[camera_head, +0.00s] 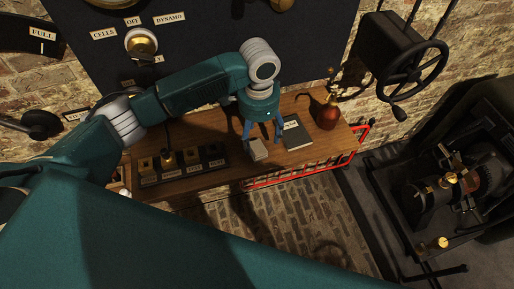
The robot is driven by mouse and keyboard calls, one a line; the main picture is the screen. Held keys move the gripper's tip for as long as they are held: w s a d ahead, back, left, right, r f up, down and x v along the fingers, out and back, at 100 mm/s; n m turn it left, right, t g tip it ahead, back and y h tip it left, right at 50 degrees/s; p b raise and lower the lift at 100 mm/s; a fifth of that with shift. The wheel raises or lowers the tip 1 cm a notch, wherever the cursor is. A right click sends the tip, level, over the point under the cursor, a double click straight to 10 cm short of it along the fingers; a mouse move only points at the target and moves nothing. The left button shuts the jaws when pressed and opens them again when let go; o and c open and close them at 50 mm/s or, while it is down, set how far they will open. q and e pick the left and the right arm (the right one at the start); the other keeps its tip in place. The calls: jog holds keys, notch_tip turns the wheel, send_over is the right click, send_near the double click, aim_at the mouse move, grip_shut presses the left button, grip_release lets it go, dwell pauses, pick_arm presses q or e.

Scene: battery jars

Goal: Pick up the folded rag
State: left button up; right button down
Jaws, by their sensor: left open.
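A small folded pale grey rag (258,150) lies on the wooden shelf, near its front edge. My left arm reaches in from the left, and its gripper (262,134) with blue fingers points down just above and behind the rag. The fingers are apart, one on each side. I cannot tell whether either finger touches the rag. My right gripper is not in view.
A dark block with labelled jars (181,165) stands to the left. A red rail (300,173) runs along the shelf front.

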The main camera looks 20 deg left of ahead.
aim_at(257, 147)
pick_arm(q)
jog(key=f, duration=0.2)
jog(key=f+p, duration=0.1)
jog(key=shift+s+a+f+p, duration=0.2)
jog(key=shift+f+p, duration=0.1)
jog(key=shift+f, duration=0.6)
jog(key=shift+w, duration=0.1)
jog(key=c, duration=1.2)
